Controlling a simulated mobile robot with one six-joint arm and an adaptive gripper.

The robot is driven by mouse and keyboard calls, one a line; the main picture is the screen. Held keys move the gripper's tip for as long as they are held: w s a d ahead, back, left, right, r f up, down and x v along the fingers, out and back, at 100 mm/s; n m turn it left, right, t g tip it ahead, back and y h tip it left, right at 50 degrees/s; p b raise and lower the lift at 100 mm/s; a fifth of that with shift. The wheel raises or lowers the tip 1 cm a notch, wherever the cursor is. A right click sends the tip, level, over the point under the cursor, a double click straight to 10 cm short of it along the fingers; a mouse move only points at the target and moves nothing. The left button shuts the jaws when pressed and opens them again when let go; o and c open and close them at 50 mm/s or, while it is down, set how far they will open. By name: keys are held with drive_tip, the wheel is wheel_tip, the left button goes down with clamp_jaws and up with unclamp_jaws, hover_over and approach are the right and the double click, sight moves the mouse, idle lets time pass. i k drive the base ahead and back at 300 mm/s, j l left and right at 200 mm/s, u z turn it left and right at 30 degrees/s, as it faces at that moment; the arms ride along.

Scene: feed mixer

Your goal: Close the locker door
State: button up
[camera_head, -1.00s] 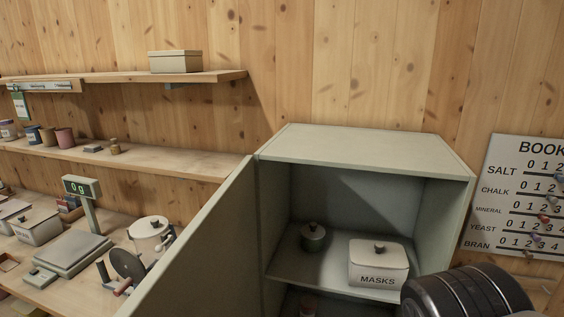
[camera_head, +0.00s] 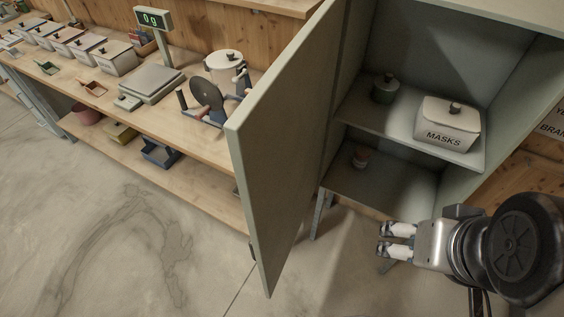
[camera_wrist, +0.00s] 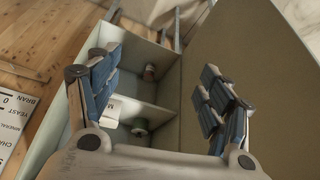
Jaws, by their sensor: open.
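The locker (camera_head: 461,182) is a grey-green cabinet with its front open. Its door (camera_head: 275,146) stands swung wide open on the left side, reaching out toward me. In the wrist view the door (camera_wrist: 245,65) fills the upper right, behind my fingers. My gripper (camera_head: 384,240) is at the lower right of the head view, in front of the locker's lower opening and to the right of the door. It is open and empty, apart from the door. In the wrist view its two blue-padded fingers (camera_wrist: 160,92) are spread, with the locker interior beyond them.
Inside the locker are a white box marked MASKS (camera_head: 447,124), a dark lidded pot (camera_head: 385,88) and a small jar (camera_head: 361,157). Left of the door, a workbench (camera_head: 190,135) holds a scale (camera_head: 152,84), a white pot (camera_head: 226,68) and several lidded boxes. Concrete floor (camera_head: 90,230) is clear in front.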

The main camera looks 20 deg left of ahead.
sight(275, 137)
drive_tip(key=j+z, duration=0.1)
drive_tip(key=j, duration=0.35)
drive_tip(key=k+j+z, duration=0.15)
drive_tip(key=j, duration=0.25)
drive_tip(key=j+z, duration=0.1)
drive_tip(key=j, duration=0.35)
drive_tip(key=k+j+z, duration=0.1)
drive_tip(key=j, duration=0.35)
drive_tip(key=k+j, duration=0.15)
drive_tip(key=j, duration=0.15)
drive_tip(key=k+j, duration=0.15)
drive_tip(key=j, duration=0.15)
drive_tip(key=z, duration=0.05)
